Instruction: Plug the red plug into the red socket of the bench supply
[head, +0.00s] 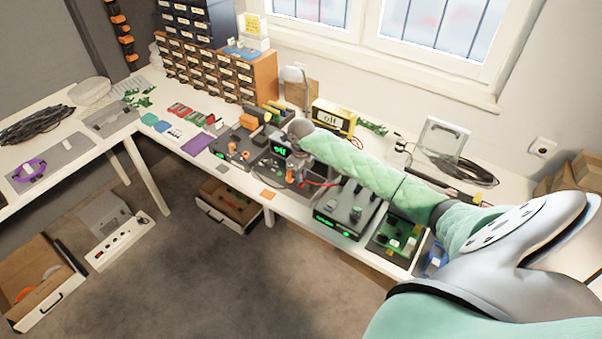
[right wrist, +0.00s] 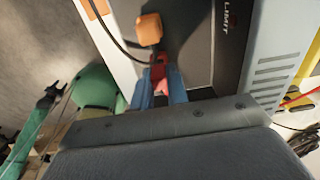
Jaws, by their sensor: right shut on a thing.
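My right gripper (head: 297,180) is over the bench, in front of a dark unit with a lit green display (head: 281,149), which looks like the bench supply. In the right wrist view its two bluish fingers (right wrist: 159,86) are shut on the red plug (right wrist: 158,69). A dark panel marked "LIMIT" (right wrist: 235,18), with a vented grey side, stands just right of the plug. The plug is too small to make out in the head view, where a red lead (head: 318,184) shows beside the gripper. I cannot make out the red socket. My left gripper is not in view.
A grey instrument (head: 350,207) and a green circuit board (head: 400,235) stand right of the gripper. A yellow unit (head: 333,117) is behind it. An open drawer (head: 228,208) juts out below the bench.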

